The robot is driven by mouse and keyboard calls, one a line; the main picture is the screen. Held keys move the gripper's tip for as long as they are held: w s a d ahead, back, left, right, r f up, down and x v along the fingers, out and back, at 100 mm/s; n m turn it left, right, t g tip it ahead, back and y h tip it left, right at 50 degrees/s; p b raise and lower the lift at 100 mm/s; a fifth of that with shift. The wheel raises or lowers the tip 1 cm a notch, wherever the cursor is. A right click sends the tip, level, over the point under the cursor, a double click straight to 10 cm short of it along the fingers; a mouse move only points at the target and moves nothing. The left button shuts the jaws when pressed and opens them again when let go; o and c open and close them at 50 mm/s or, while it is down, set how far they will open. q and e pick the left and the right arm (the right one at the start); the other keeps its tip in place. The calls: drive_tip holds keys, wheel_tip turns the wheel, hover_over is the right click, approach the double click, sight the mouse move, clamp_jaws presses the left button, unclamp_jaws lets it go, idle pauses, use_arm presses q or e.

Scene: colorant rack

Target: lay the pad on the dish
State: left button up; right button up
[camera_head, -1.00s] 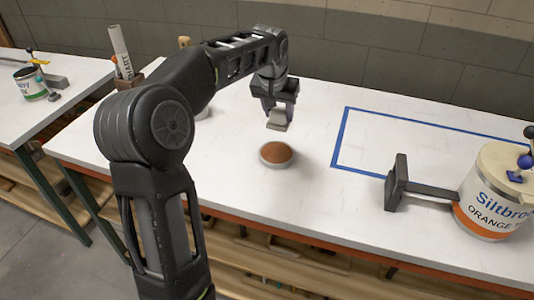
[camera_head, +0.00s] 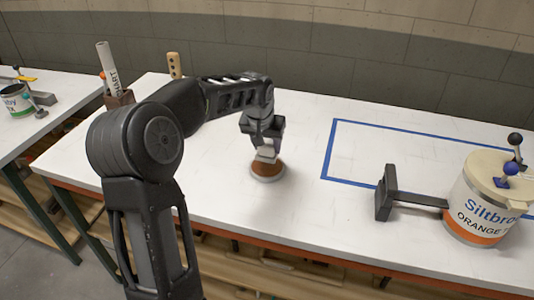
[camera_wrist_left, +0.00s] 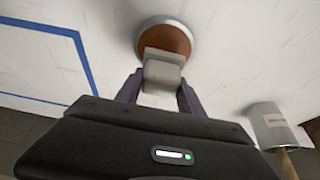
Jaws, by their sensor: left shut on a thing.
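The dish (camera_head: 267,177) is a small round light-rimmed dish with a brown-orange inside, on the white table. It also shows in the left wrist view (camera_wrist_left: 178,34). My left gripper (camera_head: 264,149) is shut on a pale grey pad (camera_head: 267,157), which also shows between its fingers in the left wrist view (camera_wrist_left: 163,72). The pad is at the dish and covers part of its brown inside; I cannot tell whether it touches. My right gripper is not in view.
A large Siltbro can (camera_head: 478,205) with a dark bracket (camera_head: 386,192) stands at the right. Blue tape (camera_head: 330,150) outlines an area of the table. A brown holder with a rolled chart (camera_head: 106,70) stands at the back left. A grey cylinder (camera_wrist_left: 275,124) shows in the left wrist view.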

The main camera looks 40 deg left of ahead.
sight(267, 154)
use_arm(q)
drive_tip(key=shift+f, duration=1.7)
drive_tip(key=shift+f, duration=0.1)
drive_tip(key=o, duration=1.4)
drive_tip(key=shift+c, duration=0.2)
drive_tip(key=v, duration=1.2)
drive_tip(key=shift+b, duration=0.35)
